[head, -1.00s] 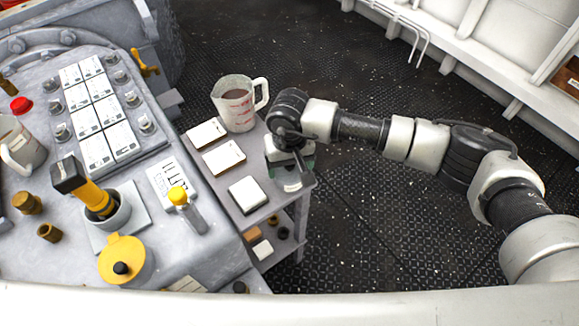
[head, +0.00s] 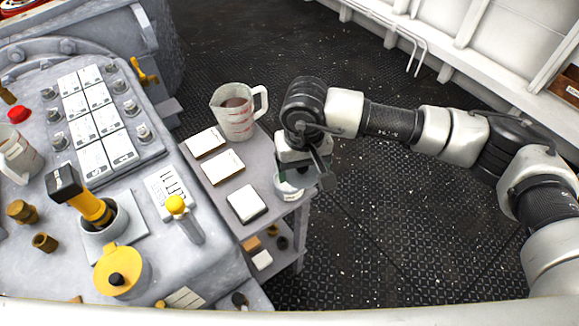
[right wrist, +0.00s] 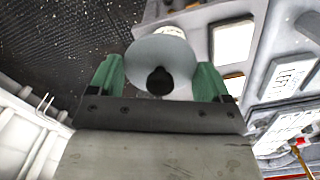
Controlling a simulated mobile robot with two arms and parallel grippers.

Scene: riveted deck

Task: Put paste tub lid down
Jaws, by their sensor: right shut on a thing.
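My right gripper (head: 300,172) is over the front right corner of the small grey side table. In the right wrist view its green fingers (right wrist: 160,82) stand either side of a pale round lid (right wrist: 150,55) with a dark knob (right wrist: 160,80), and it is shut on the lid. In the head view a pale round tub (head: 287,190) shows just below the gripper at the table corner, mostly hidden by it. I cannot tell whether the lid touches the tub. My left gripper is not in view.
The side table (head: 222,200) also bears a measuring jug (head: 238,112) and white blocks (head: 246,204). The console to the left holds a yellow pot (head: 122,272) and a yellow-handled tool (head: 92,205). Bare table shows between the blocks and the gripper. Open deck (head: 390,230) lies right.

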